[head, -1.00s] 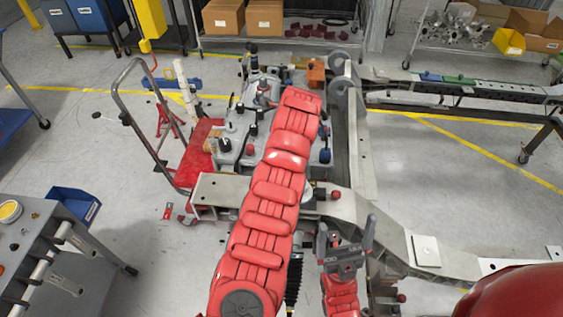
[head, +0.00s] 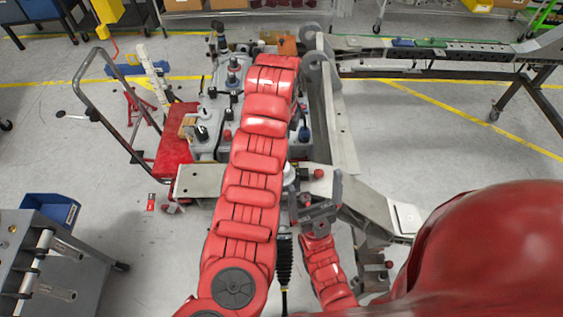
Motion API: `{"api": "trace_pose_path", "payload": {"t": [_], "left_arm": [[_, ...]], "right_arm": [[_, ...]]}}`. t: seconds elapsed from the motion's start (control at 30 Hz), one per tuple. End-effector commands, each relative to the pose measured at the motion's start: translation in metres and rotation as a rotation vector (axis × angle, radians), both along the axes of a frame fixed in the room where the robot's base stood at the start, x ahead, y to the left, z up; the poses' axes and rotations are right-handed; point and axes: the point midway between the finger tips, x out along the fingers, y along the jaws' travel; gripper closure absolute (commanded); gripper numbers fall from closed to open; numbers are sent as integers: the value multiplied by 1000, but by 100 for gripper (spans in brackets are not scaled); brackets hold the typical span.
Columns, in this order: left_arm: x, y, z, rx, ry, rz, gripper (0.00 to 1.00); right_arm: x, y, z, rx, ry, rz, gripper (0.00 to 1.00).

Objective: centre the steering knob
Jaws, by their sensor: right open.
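A grey chassis unit (head: 212,120) carries several knobs and fittings, including a black knob (head: 203,133), a dark blue knob (head: 304,134) and a small red knob (head: 227,135). Another red knob (head: 318,174) sits on the chassis cross beam. I cannot tell which one is the steering knob. My right gripper (head: 315,184) is open and empty, fingers pointing up the picture, with the red knob on the beam just past or between its fingertips; contact cannot be told. My left arm lies across the chassis and hides part of it. Its gripper does not show.
A pale cross beam (head: 203,182) and a long rail (head: 335,115) frame the chassis. A red cart (head: 178,140) stands at its left. A grey workbench (head: 75,270) and blue bin (head: 50,210) are lower left.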

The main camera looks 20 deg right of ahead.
Motion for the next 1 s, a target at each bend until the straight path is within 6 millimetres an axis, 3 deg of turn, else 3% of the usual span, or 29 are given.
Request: {"api": "trace_pose_path", "payload": {"t": [0.1, 0.33, 0.43, 0.6, 0.87, 1.0], "left_arm": [[0, 2, -30, 2, 2, 1, 1], [0, 0, -74, -4, 2, 1, 1], [-2, 0, -81, 1, 8, 0, 1], [-1, -1, -93, -2, 3, 0, 1], [-1, -1, -96, -2, 0, 0, 1], [-1, -1, -96, -2, 0, 0, 23]], "right_arm": [[0, 0, -8, 0, 0, 0, 1], [0, 0, -25, 0, 0, 0, 1], [0, 0, -10, 0, 0, 0, 1], [0, 0, -7, 0, 0, 0, 1], [0, 0, -8, 0, 0, 0, 1], [0, 0, -8, 0, 0, 0, 1]]}}
